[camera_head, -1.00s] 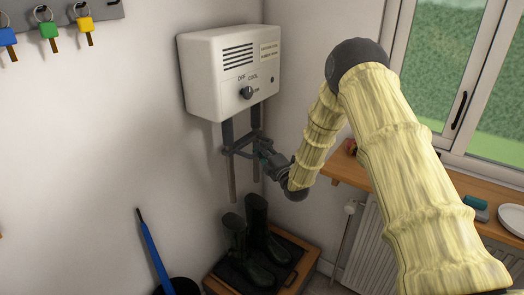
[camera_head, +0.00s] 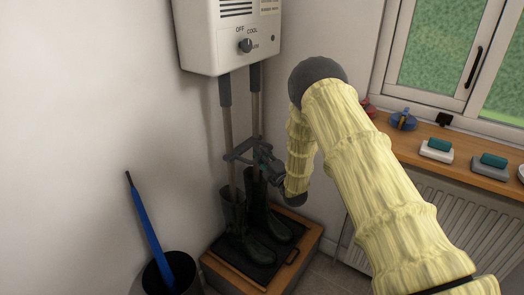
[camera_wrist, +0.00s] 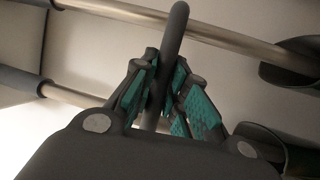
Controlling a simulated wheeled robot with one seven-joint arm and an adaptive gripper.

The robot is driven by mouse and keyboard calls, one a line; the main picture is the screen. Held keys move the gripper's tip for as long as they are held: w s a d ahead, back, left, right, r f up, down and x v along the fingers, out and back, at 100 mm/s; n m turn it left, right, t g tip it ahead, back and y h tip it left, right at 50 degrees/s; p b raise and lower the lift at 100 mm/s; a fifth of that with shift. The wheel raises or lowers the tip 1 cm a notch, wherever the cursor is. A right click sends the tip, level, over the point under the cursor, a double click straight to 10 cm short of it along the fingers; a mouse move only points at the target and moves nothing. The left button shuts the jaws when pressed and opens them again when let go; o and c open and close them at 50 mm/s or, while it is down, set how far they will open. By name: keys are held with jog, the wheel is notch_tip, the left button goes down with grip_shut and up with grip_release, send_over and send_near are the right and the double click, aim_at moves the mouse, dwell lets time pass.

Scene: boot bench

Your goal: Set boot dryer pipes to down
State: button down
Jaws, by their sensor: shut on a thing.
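The white boot dryer (camera_head: 228,38) hangs on the wall, with a dark knob (camera_head: 246,45) on its front. Two metal pipes (camera_head: 228,122) come down from dark sleeves under it, joined by a dark crossbar (camera_head: 238,152). Their lower ends reach the tops of the dark green boots (camera_head: 234,222), and the ends themselves are hidden there. My gripper (camera_head: 268,168) is at the crossbar, in front of the right pipe. In the wrist view, my gripper (camera_wrist: 162,78) has its teal-padded fingers shut around a dark bar (camera_wrist: 178,25); the metal pipes (camera_wrist: 150,15) run behind it.
The boots stand on a dark tray in a wooden platform (camera_head: 222,277). A black bin (camera_head: 168,278) with a blue-handled thing (camera_head: 150,228) stands at left. A wooden sill (camera_head: 470,165) with brushes and a radiator (camera_head: 410,205) are at right.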

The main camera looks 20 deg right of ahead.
notch_tip(320, 180, down, 14)
jog(key=b, duration=0.6)
jog(key=shift+f+b, duration=0.2)
jog(key=shift+b, duration=0.2)
jog(key=c, duration=1.4)
grip_release()
jog(key=v, duration=1.2)
